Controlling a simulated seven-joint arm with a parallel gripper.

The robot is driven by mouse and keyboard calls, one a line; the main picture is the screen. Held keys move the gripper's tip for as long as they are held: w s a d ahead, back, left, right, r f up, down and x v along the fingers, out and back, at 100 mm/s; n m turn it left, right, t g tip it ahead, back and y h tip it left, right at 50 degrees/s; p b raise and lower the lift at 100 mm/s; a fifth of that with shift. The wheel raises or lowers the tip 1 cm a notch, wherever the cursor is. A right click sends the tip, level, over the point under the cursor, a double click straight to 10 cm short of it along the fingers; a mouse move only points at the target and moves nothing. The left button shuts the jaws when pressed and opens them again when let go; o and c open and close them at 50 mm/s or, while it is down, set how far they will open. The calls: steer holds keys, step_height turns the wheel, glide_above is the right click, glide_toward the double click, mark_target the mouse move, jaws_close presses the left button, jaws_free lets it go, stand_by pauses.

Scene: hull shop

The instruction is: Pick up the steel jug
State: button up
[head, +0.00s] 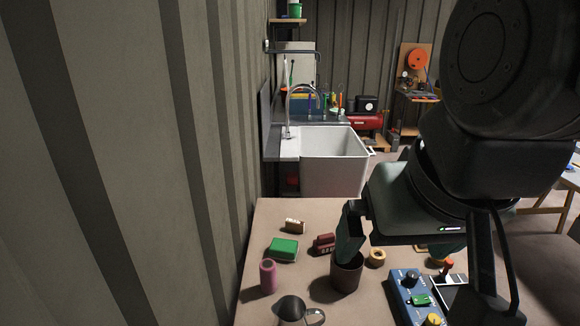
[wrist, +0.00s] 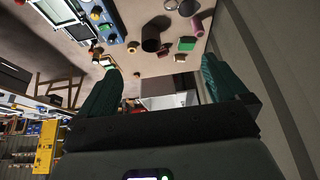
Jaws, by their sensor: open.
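The steel jug (head: 291,309) stands at the near edge of the table in the head view, partly cut off by the frame's bottom. Its dark open top and its handle, on the right, show. In the wrist view the jug (wrist: 188,7) is at the top edge, partly cut off. My gripper (head: 399,254) is open and empty, farther back and to the right of the jug, apart from it. In the wrist view its two green fingers (wrist: 160,65) are spread wide. In the head view, the left finger partly overlaps a dark brown cup (head: 347,274).
A pink cylinder (head: 268,276), green block (head: 283,249), small tan block (head: 295,226), dark red block (head: 324,243) and tan ring (head: 376,257) share the table (head: 238,316). A blue control box (head: 409,291) stands right. A corrugated wall is left; a sink (head: 336,160) lies beyond.

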steer(key=w+a+f+m+g+y, duration=0.3)
steer(key=a+f+m+y, duration=0.15)
steer(key=f, duration=0.25)
steer(key=w+a+f+m+g+y, duration=0.3)
steer(key=f+m+g+y, duration=0.15)
steer(key=f, duration=0.25)
steer(key=w+d+f+m+t+y, duration=0.2)
steer(key=w+f+m+t+y, duration=0.3)
steer(key=f+m, duration=0.5)
steer(key=m+t+h, duration=0.3)
steer(key=m+t, duration=0.1)
steer(key=m, duration=0.2)
glide_toward(279, 307)
steer(key=shift+x, duration=3.15)
steer(key=c, duration=1.6)
